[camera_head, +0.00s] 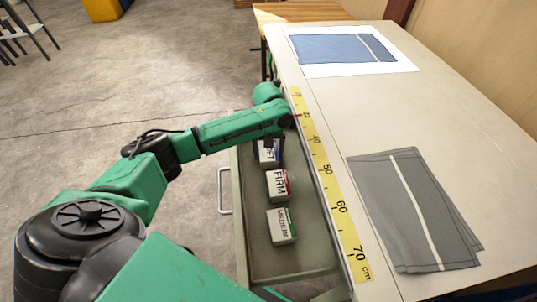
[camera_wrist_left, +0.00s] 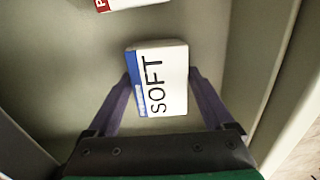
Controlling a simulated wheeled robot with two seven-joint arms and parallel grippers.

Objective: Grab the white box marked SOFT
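The white SOFT box (camera_wrist_left: 170,62), with a blue band along one side, lies in the grey drawer (camera_wrist_left: 60,70). In the head view the box (camera_head: 269,154) is partly hidden under my left wrist. My left gripper (camera_wrist_left: 159,84) is down at the box, one finger on each side of it. The fingers lie very close to the box's sides, and I cannot tell whether they press on it. The box appears to rest on the drawer floor. My right gripper is not in view.
In the same drawer, the FIRM box (camera_head: 278,185) and the MEDIUM box (camera_head: 281,226) stand in a row nearer me. The drawer walls are close on both sides. A yellow ruler (camera_head: 327,178) runs along the table edge. Grey fabric (camera_head: 420,213) and blue fabric (camera_head: 335,48) lie on the table.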

